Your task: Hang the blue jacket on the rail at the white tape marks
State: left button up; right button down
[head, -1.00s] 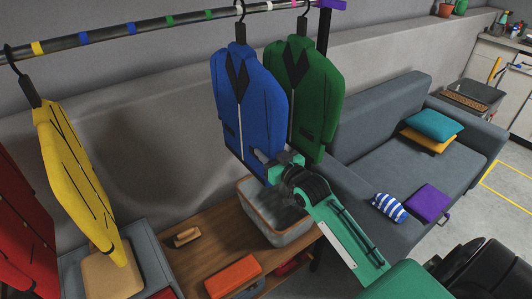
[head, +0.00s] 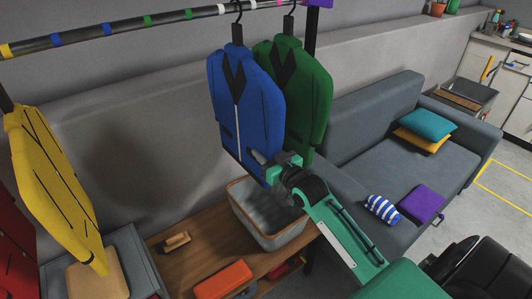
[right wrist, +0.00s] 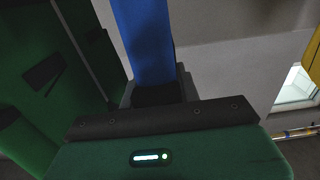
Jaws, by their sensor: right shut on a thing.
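The blue jacket (head: 240,105) hangs upright from a black hanger whose hook reaches the rail (head: 118,25) between pale tape marks, one of them a white tape mark (head: 224,8). I cannot tell whether the hook bears on the rail. My right gripper (head: 268,166) is shut on the jacket's lower right part. In the right wrist view a blue strip of the jacket (right wrist: 145,40) runs up from the dark fingers. My left gripper is not in view.
A green jacket (head: 305,90) hangs close on the right of the blue one, partly behind it. A yellow jacket (head: 50,180) hangs far left. A grey bin (head: 268,228) stands on a wooden bench (head: 195,262) below. The rail is clear between the yellow and blue jackets.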

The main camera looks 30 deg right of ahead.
jog(key=shift+w, duration=0.1)
jog(key=c, duration=1.4)
grip_release()
jog(key=shift+d, duration=0.1)
jog(key=o, duration=0.5)
jog(key=shift+f, duration=0.1)
jog(key=shift+s, duration=0.3)
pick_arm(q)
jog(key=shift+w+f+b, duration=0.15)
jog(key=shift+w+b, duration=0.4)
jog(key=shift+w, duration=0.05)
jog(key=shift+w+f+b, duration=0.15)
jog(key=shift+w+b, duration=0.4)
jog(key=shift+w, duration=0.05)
pick_arm(e)
jog(key=s, duration=0.9)
jog(key=s+d, duration=0.1)
jog(key=s, duration=0.3)
jog(key=shift+s, duration=0.15)
